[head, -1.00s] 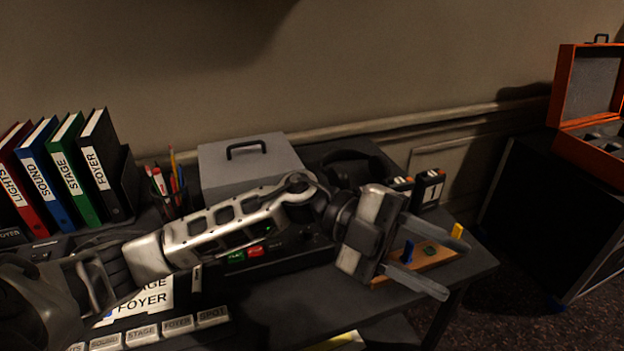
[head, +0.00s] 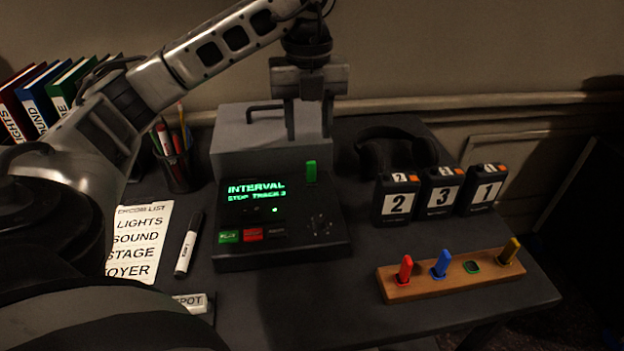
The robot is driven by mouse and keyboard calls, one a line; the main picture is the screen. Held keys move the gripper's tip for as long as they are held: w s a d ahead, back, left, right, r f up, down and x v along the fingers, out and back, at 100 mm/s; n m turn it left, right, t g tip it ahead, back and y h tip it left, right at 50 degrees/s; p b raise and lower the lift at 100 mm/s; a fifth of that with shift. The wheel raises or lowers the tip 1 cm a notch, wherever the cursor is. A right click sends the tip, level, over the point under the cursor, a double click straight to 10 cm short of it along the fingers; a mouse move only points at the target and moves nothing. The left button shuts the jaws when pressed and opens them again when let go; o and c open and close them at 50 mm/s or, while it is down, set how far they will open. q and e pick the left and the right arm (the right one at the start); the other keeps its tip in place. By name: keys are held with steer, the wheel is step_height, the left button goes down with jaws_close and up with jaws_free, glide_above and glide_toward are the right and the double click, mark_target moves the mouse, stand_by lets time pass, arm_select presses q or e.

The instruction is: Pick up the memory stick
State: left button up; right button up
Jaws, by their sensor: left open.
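A green memory stick (head: 311,172) stands upright in the top of the black player (head: 285,222). Red (head: 405,269), blue (head: 441,264) and yellow (head: 510,251) sticks stand in a wooden rack (head: 425,289), whose green-marked slot (head: 472,267) is empty. My left gripper (head: 309,135) is open and empty, fingers pointing down. It appears just above the green stick in the picture, apart from it, in front of the grey box. My right gripper is out of view.
The player's screen reads INTERVAL, STOP TRACK 3. A grey box (head: 240,130) stands behind it, headphones (head: 392,150) and numbered packs (head: 440,190) to the right. A pen cup (head: 176,170), marker (head: 188,245) and list (head: 140,240) are left. The desk front is mostly clear.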

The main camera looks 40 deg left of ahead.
mark_target(311, 162)
arm_select(q)
step_height(311, 162, down, 8)
steer(key=shift+w+d+f+b, duration=0.15)
steer(key=shift+f+b, duration=0.05)
steer(key=shift+b, duration=0.15)
jaws_close()
